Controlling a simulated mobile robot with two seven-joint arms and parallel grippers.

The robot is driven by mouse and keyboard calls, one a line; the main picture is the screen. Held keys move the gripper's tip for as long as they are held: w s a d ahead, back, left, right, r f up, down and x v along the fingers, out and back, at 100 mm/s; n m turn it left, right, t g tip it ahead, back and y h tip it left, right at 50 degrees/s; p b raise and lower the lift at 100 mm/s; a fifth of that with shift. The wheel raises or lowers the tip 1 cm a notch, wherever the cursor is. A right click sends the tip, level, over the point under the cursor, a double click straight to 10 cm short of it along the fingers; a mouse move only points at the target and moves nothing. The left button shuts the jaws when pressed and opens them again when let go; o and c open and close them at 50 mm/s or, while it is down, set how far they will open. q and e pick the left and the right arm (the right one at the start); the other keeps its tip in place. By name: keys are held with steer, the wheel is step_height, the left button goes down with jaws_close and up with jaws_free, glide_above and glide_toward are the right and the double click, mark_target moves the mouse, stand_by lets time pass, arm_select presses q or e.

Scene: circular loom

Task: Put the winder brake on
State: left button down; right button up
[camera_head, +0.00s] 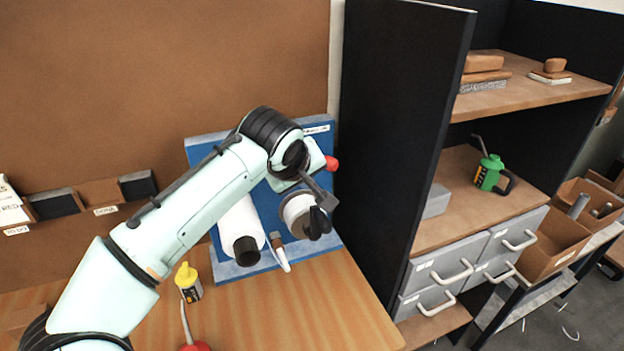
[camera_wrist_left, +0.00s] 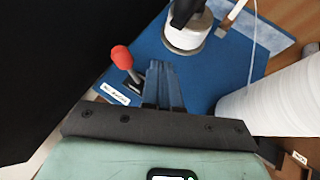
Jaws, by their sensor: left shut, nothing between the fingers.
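A red-knobbed lever (camera_wrist_left: 122,58), which looks like the winder brake, stands on a blue panel (camera_wrist_left: 205,85) with a small white label beside its base, too small to read. In the head view the red knob (camera_head: 332,163) shows just right of my left wrist. My left gripper (camera_head: 322,194) is shut and empty. In the left wrist view its fingers (camera_wrist_left: 160,75) lie just right of the lever, apart from the red knob. A white spool with a black handle (camera_head: 297,213) is just below the gripper in the head view. The lever's base is hidden there.
A large white roll (camera_head: 240,228) is left of the spool, with a white thread guide (camera_head: 281,255) between them. A yellow bottle (camera_head: 188,281) stands on the wooden table (camera_head: 310,318). A tall black cabinet side (camera_head: 400,130) rises close to the right of the panel.

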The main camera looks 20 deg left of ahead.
arm_select(q)
steer(key=w+v, duration=0.1)
steer(key=v, duration=0.5)
steer(key=shift+d+r+p, duration=0.3)
steer(key=shift+d+r, duration=0.1)
steer(key=shift+r, duration=0.05)
steer(key=shift+s, duration=0.1)
